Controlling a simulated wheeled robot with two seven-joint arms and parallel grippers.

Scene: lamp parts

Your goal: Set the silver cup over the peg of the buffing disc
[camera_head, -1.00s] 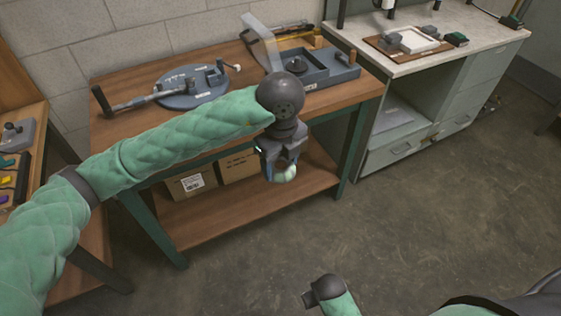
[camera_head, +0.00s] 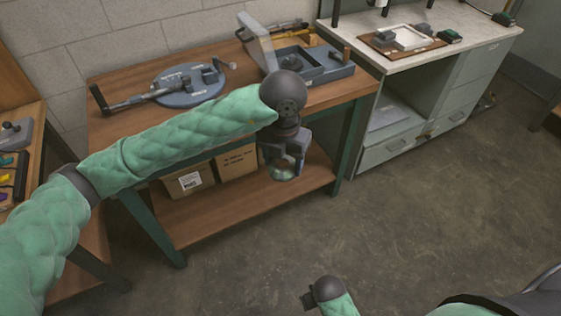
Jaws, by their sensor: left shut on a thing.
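My left gripper (camera_head: 281,160) points down in front of the wooden workbench's right part. It is shut on a small, rounded, pale shiny piece (camera_head: 284,174), which looks like the silver cup. The fingers cover part of it. A dark round piece with a raised middle (camera_head: 291,62) sits in the blue-grey tray fixture (camera_head: 330,70) on the bench. It may be the buffing disc with its peg, and my left wrist stands close in front of it in the view. My right arm's dark end (camera_head: 325,290) shows at the bottom; its fingers are not clear.
A blue-grey round plate with a clamp and a black-handled lever (camera_head: 175,92) lies on the bench's left. Cardboard boxes (camera_head: 235,162) stand on the lower shelf. A pale cabinet (camera_head: 440,90) stands at right. The floor in front is clear.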

